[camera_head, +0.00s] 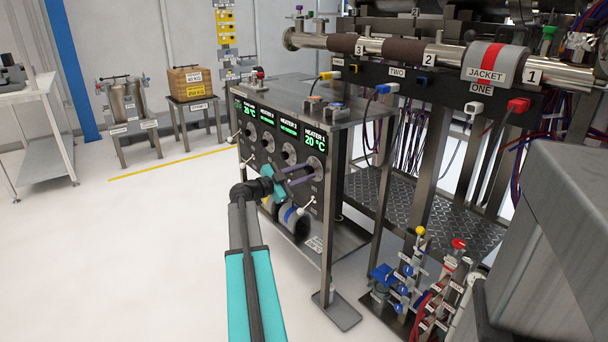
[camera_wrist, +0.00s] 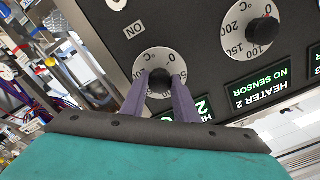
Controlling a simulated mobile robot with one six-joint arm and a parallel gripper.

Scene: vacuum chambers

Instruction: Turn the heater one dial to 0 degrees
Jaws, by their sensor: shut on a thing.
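The heater one dial (camera_wrist: 157,60) has a grey round scale plate and a black knob (camera_wrist: 160,81), seen in the wrist view. My gripper (camera_wrist: 161,84) has its two purple fingers on either side of this knob, shut on it. In the head view my gripper (camera_head: 313,170) reaches the heater one dial (camera_head: 317,162) at the right end of the panel, with the fingers partly covering it. The heater 1 display (camera_head: 316,141) above the dial reads 20 °C. I cannot tell the exact dial setting.
The heater 2 dial (camera_wrist: 262,30) sits beside it, and the heater 2 display (camera_wrist: 262,90) reads no sensor. The heater cabinet's front leg (camera_head: 327,235) stands right of my arm. A pipe with a heating jacket (camera_head: 493,64) is at upper right.

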